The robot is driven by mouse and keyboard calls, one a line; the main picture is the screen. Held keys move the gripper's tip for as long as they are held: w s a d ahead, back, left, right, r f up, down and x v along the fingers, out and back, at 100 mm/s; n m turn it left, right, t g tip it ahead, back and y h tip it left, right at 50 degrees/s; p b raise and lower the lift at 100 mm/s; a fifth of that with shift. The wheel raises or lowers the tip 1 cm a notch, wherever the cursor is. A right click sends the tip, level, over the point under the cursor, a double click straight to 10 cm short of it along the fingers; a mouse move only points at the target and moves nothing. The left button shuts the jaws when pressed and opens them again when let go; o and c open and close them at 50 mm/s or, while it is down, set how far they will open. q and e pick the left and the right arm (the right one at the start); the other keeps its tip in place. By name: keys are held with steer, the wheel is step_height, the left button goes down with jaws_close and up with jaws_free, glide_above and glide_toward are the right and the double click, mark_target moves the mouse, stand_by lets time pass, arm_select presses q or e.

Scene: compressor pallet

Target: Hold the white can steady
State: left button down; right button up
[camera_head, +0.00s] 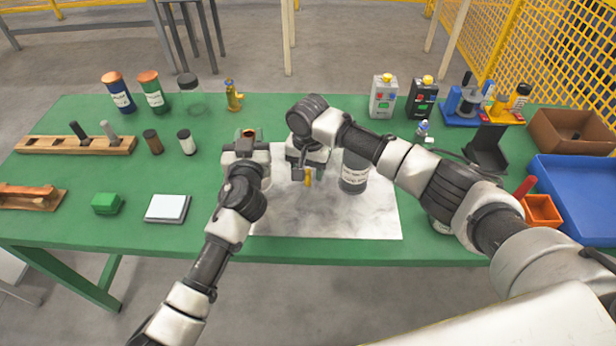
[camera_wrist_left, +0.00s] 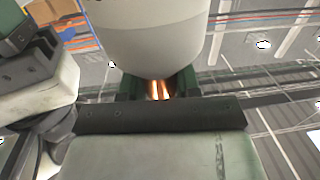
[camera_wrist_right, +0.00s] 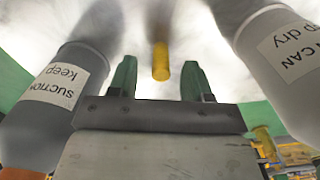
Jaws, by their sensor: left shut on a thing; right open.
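The white can (camera_wrist_left: 150,35) fills the top of the left wrist view, with a copper-coloured part (camera_wrist_left: 160,90) at its lower end. My left gripper (camera_head: 246,150) is shut on the can; the arm mostly hides it in the head view. My right gripper (camera_head: 304,170) is open over the pale mat, with a yellow piece (camera_wrist_right: 161,60) between its spread fingers; I cannot tell whether they touch it. The right wrist view shows a labelled can on the left (camera_wrist_right: 55,100) and another labelled can on the right (camera_wrist_right: 280,65), both beside the gripper.
A grey labelled can (camera_head: 353,176) stands on the pale mat (camera_head: 330,222), right of my right gripper. Bottles (camera_head: 152,92) and a wooden rack (camera_head: 75,145) are at left. Two small canisters (camera_head: 383,97), a blue bin (camera_head: 575,190) and an orange box (camera_head: 541,211) are at right.

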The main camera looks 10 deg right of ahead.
steer(key=shift+c, duration=0.4)
jaws_close()
step_height(320, 180, up, 10)
steer(key=w+a+r+n, duration=0.1)
steer(key=w+a+r, duration=0.2)
steer(key=a+r, duration=0.95)
step_height(320, 180, down, 8)
steer(key=shift+w+f, duration=0.1)
steer(key=shift+f, duration=0.1)
